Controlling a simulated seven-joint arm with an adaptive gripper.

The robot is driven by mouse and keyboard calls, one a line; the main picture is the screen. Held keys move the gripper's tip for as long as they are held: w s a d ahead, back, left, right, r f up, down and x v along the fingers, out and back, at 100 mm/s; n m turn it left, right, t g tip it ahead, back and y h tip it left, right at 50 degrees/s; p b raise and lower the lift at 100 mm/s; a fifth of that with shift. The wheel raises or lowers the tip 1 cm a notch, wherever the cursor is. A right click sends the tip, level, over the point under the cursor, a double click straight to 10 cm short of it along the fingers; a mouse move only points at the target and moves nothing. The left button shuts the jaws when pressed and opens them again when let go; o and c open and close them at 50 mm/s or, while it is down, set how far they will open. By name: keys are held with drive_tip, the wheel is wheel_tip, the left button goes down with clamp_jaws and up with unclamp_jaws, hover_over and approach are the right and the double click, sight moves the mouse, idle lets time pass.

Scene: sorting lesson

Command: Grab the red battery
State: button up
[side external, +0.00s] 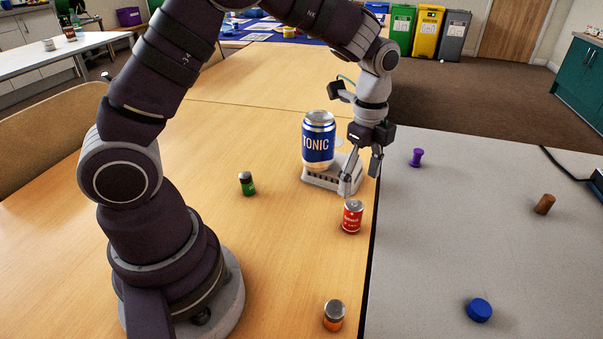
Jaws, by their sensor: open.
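The red battery (352,217) is a short red cylinder with a silver top. It stands upright on the wooden table, close to the seam with the grey table. My gripper (361,186) is open and points down, just behind and above the red battery. Its fingers look apart from the battery, though the exact gap is hard to judge. No object shows between the fingers.
A blue TONIC can (318,140) stands on a small grey device (322,178) beside my gripper. A green battery (246,184) and an orange one (333,316) stand on the wooden table.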

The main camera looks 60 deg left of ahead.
sight(352, 218)
drive_tip(key=f, duration=1)
drive_tip(key=shift+w+a, duration=0.25)
drive_tip(key=shift+a, duration=0.15)
drive_tip(key=shift+c, duration=0.4)
clamp_jaws()
